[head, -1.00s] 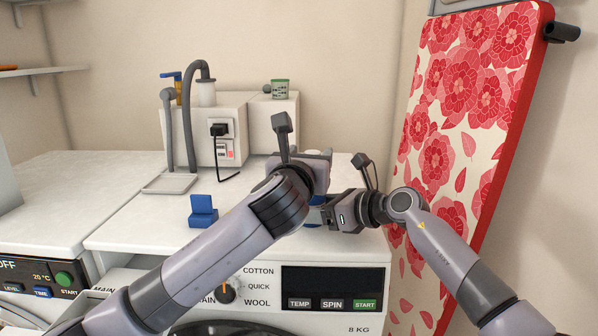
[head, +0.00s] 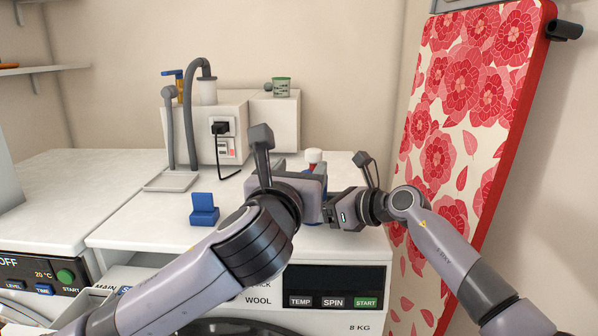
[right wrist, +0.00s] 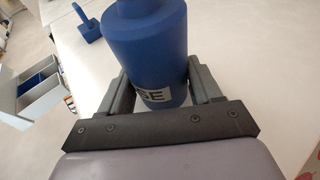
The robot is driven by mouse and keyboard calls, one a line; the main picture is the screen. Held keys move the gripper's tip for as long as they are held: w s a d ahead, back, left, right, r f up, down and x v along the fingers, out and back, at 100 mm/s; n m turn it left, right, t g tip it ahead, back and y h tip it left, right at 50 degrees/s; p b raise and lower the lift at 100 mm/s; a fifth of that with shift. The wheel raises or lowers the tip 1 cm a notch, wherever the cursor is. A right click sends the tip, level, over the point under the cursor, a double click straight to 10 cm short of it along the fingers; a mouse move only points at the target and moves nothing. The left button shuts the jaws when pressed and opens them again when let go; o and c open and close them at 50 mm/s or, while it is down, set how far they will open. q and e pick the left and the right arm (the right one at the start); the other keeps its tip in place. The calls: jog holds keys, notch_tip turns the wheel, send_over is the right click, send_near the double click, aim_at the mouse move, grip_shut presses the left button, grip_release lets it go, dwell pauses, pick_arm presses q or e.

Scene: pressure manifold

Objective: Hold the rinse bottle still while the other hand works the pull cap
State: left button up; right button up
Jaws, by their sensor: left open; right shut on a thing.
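The rinse bottle (right wrist: 150,45) is blue, with part of a label showing, and stands upright between the fingers of my right gripper (right wrist: 160,88) in the right wrist view. My right gripper (head: 330,208) is shut on the bottle from the right. My left gripper (head: 298,172) is open, in front of and slightly left of the bottle top, its fingers mostly hidden. I cannot tell whether it touches the bottle.
A blue holder (head: 204,211) stands on the white washing machine top (head: 150,225). Behind are a white box with a socket (head: 215,130), a grey hose (head: 188,120) and a tray (head: 171,181). A flowered ironing board (head: 455,130) leans at the right. The counter at left is clear.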

jog(key=o, duration=0.9)
jog(key=shift+c, duration=0.2)
jog(key=shift+d, duration=0.1)
